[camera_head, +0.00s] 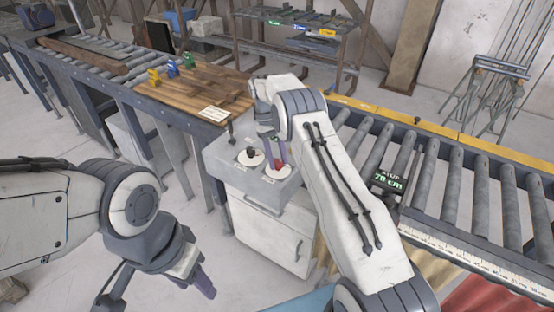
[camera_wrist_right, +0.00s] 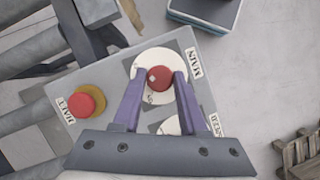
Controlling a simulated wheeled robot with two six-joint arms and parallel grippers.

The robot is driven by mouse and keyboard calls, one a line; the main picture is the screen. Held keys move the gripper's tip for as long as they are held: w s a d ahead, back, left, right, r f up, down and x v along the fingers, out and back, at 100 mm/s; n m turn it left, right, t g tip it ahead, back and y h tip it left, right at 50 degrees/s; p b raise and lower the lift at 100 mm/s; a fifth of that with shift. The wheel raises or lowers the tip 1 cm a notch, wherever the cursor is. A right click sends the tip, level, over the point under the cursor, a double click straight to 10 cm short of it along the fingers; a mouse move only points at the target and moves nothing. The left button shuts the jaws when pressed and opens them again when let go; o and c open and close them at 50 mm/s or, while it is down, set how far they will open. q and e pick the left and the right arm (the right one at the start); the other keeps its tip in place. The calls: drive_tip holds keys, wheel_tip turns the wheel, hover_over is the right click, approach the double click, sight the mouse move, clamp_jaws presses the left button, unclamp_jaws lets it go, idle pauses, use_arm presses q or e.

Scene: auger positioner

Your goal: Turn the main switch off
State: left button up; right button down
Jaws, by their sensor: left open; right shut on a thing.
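The main switch (camera_wrist_right: 160,79) is a red round knob on a white dial marked MAIN. It also shows in the head view (camera_head: 277,166) on the grey control box (camera_head: 222,150). My right gripper (camera_wrist_right: 160,75) has its two purple fingers on either side of the knob, shut on it. In the head view my right gripper (camera_head: 274,150) comes down on the knob from above. The dial's lower marks are partly visible between the fingers. My left gripper (camera_head: 198,278) is open and empty, low at the left, away from the box.
A red HALT button (camera_wrist_right: 86,101) on a yellow base sits on the same panel. A second dial (camera_wrist_right: 178,126) is partly hidden by my right gripper; its black knob (camera_head: 250,152) shows in the head view. Roller conveyors (camera_head: 455,190) and a wooden table (camera_head: 200,90) flank the box.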

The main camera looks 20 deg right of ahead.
use_arm(q)
drive_tip(key=shift+f, duration=0.1)
use_arm(e)
drive_tip(key=shift+w+d+r+m+y, duration=0.1)
drive_tip(key=shift+m+y, duration=0.2)
drive_tip(key=shift+m, duration=0.6)
drive_tip(key=shift+d+m+y, duration=0.1)
drive_tip(key=shift+m+y, duration=0.2)
drive_tip(key=shift+m, duration=0.6)
drive_tip(key=shift+c, duration=2.3)
unclamp_jaws()
